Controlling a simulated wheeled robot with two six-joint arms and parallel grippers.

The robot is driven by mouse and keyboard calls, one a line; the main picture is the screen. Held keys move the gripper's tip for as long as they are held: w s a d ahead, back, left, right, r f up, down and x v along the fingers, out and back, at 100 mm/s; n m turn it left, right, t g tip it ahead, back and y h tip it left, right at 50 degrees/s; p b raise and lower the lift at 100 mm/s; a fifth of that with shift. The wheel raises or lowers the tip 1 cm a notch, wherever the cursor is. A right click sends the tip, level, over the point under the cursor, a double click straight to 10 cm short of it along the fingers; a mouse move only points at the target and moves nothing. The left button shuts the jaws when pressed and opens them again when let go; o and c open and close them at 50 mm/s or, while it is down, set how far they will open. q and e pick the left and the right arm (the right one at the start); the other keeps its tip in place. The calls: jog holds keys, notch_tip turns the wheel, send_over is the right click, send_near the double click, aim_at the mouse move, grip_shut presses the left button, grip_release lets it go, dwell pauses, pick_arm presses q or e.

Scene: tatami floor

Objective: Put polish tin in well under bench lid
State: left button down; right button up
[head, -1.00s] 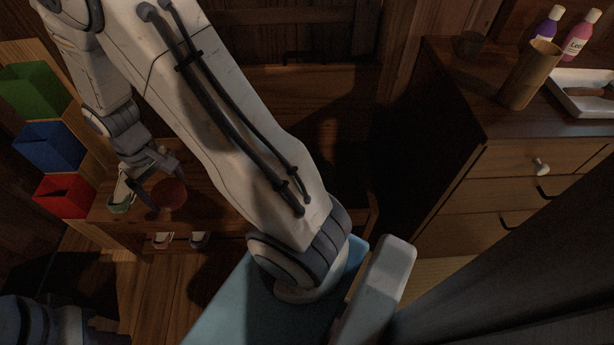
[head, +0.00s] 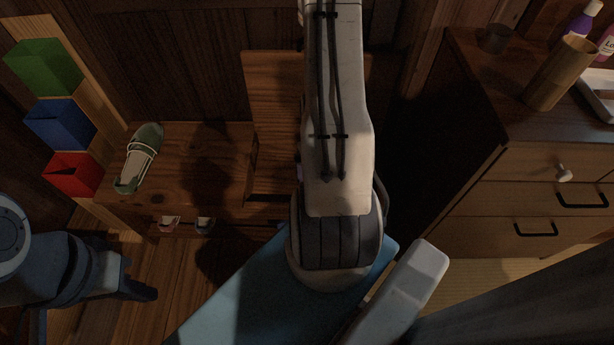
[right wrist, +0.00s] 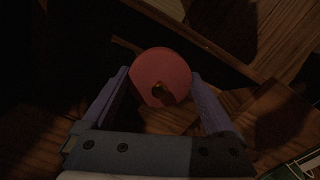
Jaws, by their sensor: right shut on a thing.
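The polish tin is a round red disc (right wrist: 160,72) in the right wrist view. My right gripper (right wrist: 160,90) is shut on it, with a purple finger on each side. In the head view my right arm hides the tin and nearly all of that gripper. The wooden bench (head: 215,170) stands against the wall, and its lid (head: 272,95) is raised at the back. My arm covers much of the area below the lid, so the well is mostly hidden. My left gripper (head: 145,290) is dark, at the lower left, away from the bench; its jaw opening is unclear.
A green shoe (head: 142,158) lies on the bench's left end. Green (head: 45,65), blue (head: 60,125) and red (head: 73,174) bins stand further left. A drawer chest (head: 500,165) at right carries a wooden cup (head: 560,75), bottles and a white tray.

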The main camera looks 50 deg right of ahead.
jog(key=b, duration=0.5)
send_over(284, 184)
notch_tip(284, 184, down, 7)
jog(key=shift+f, duration=0.1)
notch_tip(284, 184, down, 4)
jog(key=shift+b, duration=1.15)
jog(key=shift+w, duration=0.1)
jog(key=o, duration=1)
